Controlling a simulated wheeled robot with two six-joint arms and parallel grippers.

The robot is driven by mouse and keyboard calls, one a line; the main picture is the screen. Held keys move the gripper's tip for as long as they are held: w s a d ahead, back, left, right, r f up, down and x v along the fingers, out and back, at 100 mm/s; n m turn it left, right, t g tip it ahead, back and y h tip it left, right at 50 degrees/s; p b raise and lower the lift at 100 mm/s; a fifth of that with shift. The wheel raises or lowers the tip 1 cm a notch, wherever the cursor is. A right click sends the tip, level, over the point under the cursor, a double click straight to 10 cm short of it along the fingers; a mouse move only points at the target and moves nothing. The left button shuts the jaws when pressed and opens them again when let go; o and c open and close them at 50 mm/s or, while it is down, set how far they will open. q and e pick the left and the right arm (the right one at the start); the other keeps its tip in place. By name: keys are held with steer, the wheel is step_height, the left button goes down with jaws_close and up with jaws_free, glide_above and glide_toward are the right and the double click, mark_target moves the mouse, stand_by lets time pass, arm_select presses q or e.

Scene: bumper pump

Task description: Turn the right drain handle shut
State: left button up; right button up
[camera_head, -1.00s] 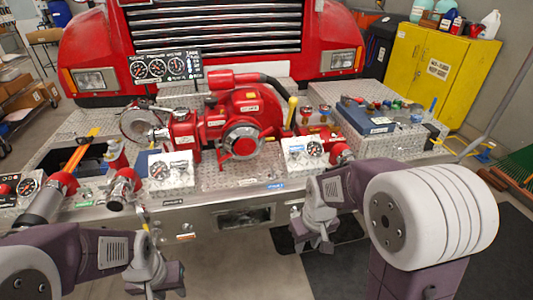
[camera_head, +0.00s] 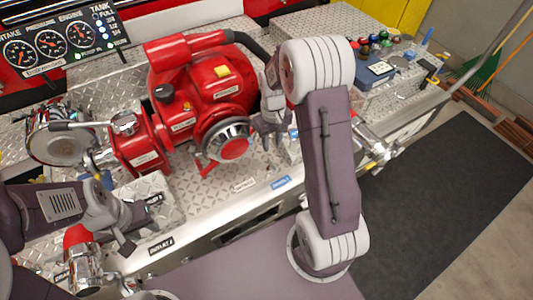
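I cannot pick out the right drain handle; my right arm covers much of the panel area right of the pump. My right gripper (camera_head: 270,135) points down just right of the red pump's round silver-rimmed cap (camera_head: 228,141), in front of the pump body. Its fingers are small and partly overlapped, so their opening is unclear. A chrome fitting (camera_head: 376,142) shows to the right of my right forearm, on the bumper's edge. My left gripper (camera_head: 125,246) hangs low at the left, beside a red and chrome outlet (camera_head: 82,262). Whether it is open is unclear.
The red pump (camera_head: 200,85) stands on the diamond-plate bumper (camera_head: 205,190). A gauge panel (camera_head: 62,42) stands at the back left. Several coloured caps and a blue item (camera_head: 381,68) lie on the right-hand plate. A dark mat (camera_head: 440,200) covers the floor at the right.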

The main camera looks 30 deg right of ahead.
mark_target(273, 163)
steer(key=f, duration=0.7)
steer(key=s+f, duration=0.1)
steer(key=f, duration=0.3)
steer(key=shift+d+f, duration=0.15)
steer(key=shift+w+f, duration=0.15)
steer(key=shift+f, duration=0.05)
jaws_close()
